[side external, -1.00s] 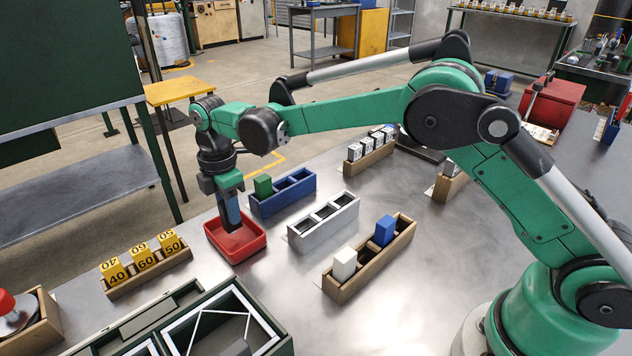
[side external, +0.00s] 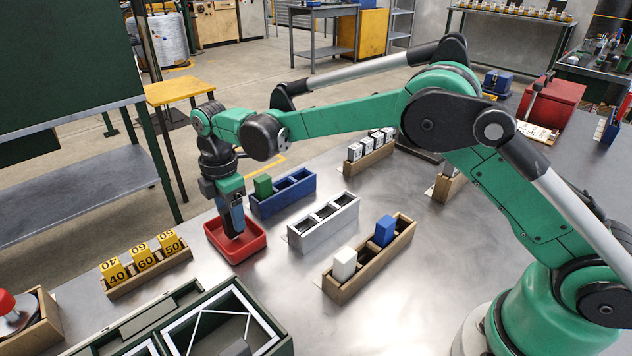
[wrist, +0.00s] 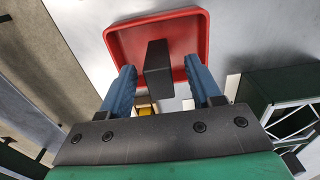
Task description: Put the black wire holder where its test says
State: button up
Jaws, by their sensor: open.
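The black wire holder (wrist: 158,70) is a dark upright block in the wrist view, set against the red tray (wrist: 118,42). My gripper (wrist: 163,88) is open, with one blue finger on each side of the holder. A gap shows on both sides, so the fingers look apart from it. In the side external view my gripper (side external: 234,224) reaches down into the red tray (side external: 215,240). There the fingers mostly hide the holder.
A blue rack (side external: 266,207) holds a green block. A white rack (side external: 297,240) looks empty. A wooden rack (side external: 352,285) holds a white and a blue block. Yellow numbered blocks (side external: 145,257) stand at left. A dark green box (side external: 270,340) is in front.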

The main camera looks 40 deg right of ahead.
jog(key=s+d+r+m+t, duration=0.1)
jog(key=d+r+m, duration=0.1)
jog(key=r, duration=0.5)
jog(key=s+d+r+m+t, duration=0.1)
jog(key=s+d+r+m, duration=0.1)
jog(key=r, duration=0.6)
jog(key=s+d+f+m+t, duration=0.2)
jog(key=s+d+f+m, duration=0.1)
jog(key=s+m, duration=0.4)
jog(key=s+d+f+m+t, duration=0.2)
jog(key=s+d+m+t, duration=0.1)
jog(key=s+d+m, duration=0.2)
jog(key=shift+s+d+f+m, duration=0.25)
jog(key=shift+s+f+m, duration=0.15)
jog(key=shift+s+m, duration=0.8)
jog(key=shift+s, duration=0.2)
